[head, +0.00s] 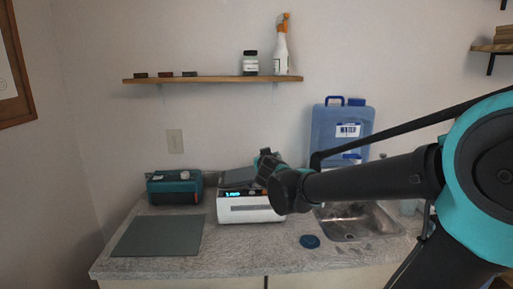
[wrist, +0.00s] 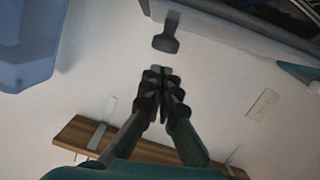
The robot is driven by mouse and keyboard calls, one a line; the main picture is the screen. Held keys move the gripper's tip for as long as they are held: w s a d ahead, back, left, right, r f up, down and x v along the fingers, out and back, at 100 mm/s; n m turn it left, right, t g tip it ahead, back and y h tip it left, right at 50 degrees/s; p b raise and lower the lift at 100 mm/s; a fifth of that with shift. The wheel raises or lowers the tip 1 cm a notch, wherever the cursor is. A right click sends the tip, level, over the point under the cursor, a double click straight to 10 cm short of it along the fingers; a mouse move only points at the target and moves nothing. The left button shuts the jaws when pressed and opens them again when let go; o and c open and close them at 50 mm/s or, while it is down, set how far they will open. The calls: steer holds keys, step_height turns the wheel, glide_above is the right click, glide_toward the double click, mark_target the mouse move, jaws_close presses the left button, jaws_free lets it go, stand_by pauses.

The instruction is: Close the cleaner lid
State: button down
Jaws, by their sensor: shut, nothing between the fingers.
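The cleaner (head: 250,208) is a white box with a lit display on its front, standing on the counter. Its dark lid (head: 237,180) shows at the top, partly hidden by my arm; its exact angle is hard to tell. My gripper (head: 264,158) is over the right part of the cleaner, beside the lid. In the wrist view my gripper (wrist: 162,78) has its fingertips together with nothing between them. A dark grey tab (wrist: 167,36), perhaps part of the lid, lies just beyond the fingertips, seemingly apart from them.
A teal box (head: 174,190) and a grey mat (head: 160,237) are left of the cleaner. A blue water jug (head: 333,122) stands behind my arm. A sink (head: 350,232) and blue cap (head: 310,241) are at right. A wall shelf (head: 215,81) holds bottles above.

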steer(key=shift+d+f+m+y, duration=0.15)
steer(key=shift+d+f+m, duration=0.25)
steer(key=shift+f, duration=0.4)
steer(key=shift+d+f+m+y, duration=0.2)
steer(key=shift+d+f+m, duration=0.2)
steer(key=shift+f, duration=0.4)
steer(key=shift+d+f+m+y, duration=0.15)
steer(key=shift+d+f+m, duration=0.15)
steer(key=shift+f+m, duration=0.35)
steer(key=shift+f, duration=0.2)
